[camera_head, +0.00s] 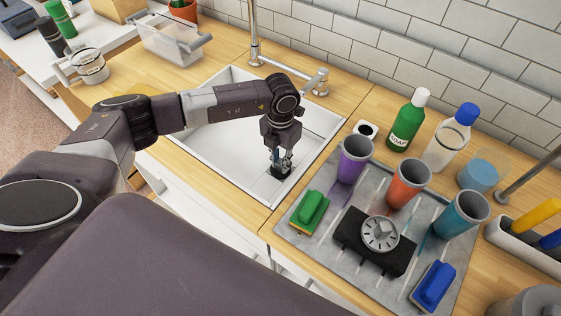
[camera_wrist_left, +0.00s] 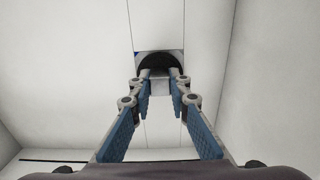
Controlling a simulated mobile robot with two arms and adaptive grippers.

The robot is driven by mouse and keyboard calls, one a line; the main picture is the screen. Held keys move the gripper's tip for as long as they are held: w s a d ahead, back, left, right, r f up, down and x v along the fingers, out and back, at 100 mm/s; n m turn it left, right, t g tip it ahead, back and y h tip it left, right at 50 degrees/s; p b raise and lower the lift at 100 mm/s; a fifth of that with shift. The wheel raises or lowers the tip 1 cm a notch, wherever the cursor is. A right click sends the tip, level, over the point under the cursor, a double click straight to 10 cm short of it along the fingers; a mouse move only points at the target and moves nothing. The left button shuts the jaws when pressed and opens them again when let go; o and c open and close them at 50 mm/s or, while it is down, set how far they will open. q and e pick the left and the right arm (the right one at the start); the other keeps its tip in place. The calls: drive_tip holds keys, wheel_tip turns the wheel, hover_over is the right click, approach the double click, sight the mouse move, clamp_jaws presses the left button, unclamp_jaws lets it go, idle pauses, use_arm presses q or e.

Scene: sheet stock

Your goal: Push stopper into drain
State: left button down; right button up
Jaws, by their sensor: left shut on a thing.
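My left gripper (camera_head: 278,160) reaches down into the white sink (camera_head: 215,150), near its front right side. Its fingers are shut on a dark stopper (camera_head: 281,172) low in the sink. In the left wrist view the gripper (camera_wrist_left: 159,85) has its fingertips together at the stopper (camera_wrist_left: 158,60), which shows as a dark rounded shape against the pale sink floor. The drain cannot be made out; the stopper and gripper may hide it. I cannot tell whether the stopper touches the sink floor. My right gripper is not in view.
A faucet (camera_head: 254,35) stands behind the sink. Right of it, a grey mat (camera_head: 340,235) holds several cups, sponges and a black block with a dial (camera_head: 380,233). Soap bottles (camera_head: 408,122) stand behind. A clear bin (camera_head: 172,40) sits at the back left.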

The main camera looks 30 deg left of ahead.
use_arm(q)
drive_tip(key=shift+f, duration=0.25)
idle(0.4)
drive_tip(key=shift+s+f+b, duration=0.15)
drive_tip(key=shift+f+b, duration=0.05)
drive_tip(key=shift+b, duration=0.2)
idle(0.6)
drive_tip(key=c, duration=1.7)
unclamp_jaws()
drive_tip(key=shift+c, duration=0.2)
drive_tip(key=shift+o, duration=0.6)
drive_tip(key=o, duration=0.5)
drive_tip(key=shift+c, duration=0.2)
drive_tip(key=shift+r, duration=0.2)
drive_tip(key=shift+r+p, duration=2.35)
drive_tip(key=shift+r, duration=1.05)
